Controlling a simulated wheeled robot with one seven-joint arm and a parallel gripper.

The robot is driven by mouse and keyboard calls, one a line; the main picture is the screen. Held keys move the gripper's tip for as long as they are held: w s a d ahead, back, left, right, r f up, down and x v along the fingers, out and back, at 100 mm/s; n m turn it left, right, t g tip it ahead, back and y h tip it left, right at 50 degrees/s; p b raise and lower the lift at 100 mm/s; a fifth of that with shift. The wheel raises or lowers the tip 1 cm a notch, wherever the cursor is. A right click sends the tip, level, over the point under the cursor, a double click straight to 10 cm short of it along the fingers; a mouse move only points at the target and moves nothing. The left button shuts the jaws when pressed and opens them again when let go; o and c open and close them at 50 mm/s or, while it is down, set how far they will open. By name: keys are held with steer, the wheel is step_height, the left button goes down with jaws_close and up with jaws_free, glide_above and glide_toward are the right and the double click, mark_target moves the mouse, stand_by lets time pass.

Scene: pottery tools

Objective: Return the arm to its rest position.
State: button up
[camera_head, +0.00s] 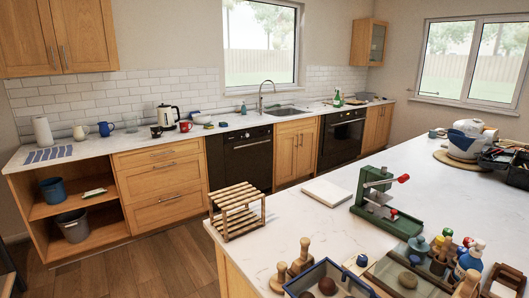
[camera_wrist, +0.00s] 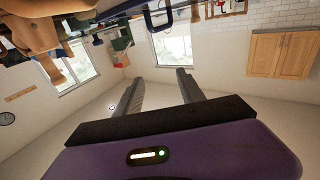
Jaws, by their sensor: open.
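My gripper (camera_wrist: 157,82) shows in the wrist view with its two dark fingers apart and nothing between them. Behind the fingers is bare pale wall or ceiling. The wrist picture is turned over, with the worktop things along its top edge. My arm and gripper are not in the head view, so their place over the island cannot be told from there.
In the head view, the island worktop (camera_head: 330,210) carries a wooden slatted rack (camera_head: 237,208), a white board (camera_head: 327,193), a green press (camera_head: 378,200), wooden tools, a blue tray (camera_head: 326,270) and several bottles. Floor (camera_head: 165,262) is clear between island and counter.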

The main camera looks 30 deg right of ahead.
steer(key=s+a+f+n+y, duration=0.3)
steer(key=s+a+f+y, duration=0.1)
steer(key=s+a, duration=0.3)
steer(key=s+a+f+n+g+y, duration=0.1)
steer(key=s+a+f+n+y, duration=0.1)
steer(key=s+a+f+y, duration=0.2)
steer(key=s+a+y, duration=0.1)
steer(key=s+a, duration=0.2)
steer(key=a, duration=0.5)
steer(key=shift+a+f+n, duration=0.25)
steer(key=shift+a+n, duration=0.05)
steer(key=shift+n, duration=0.1)
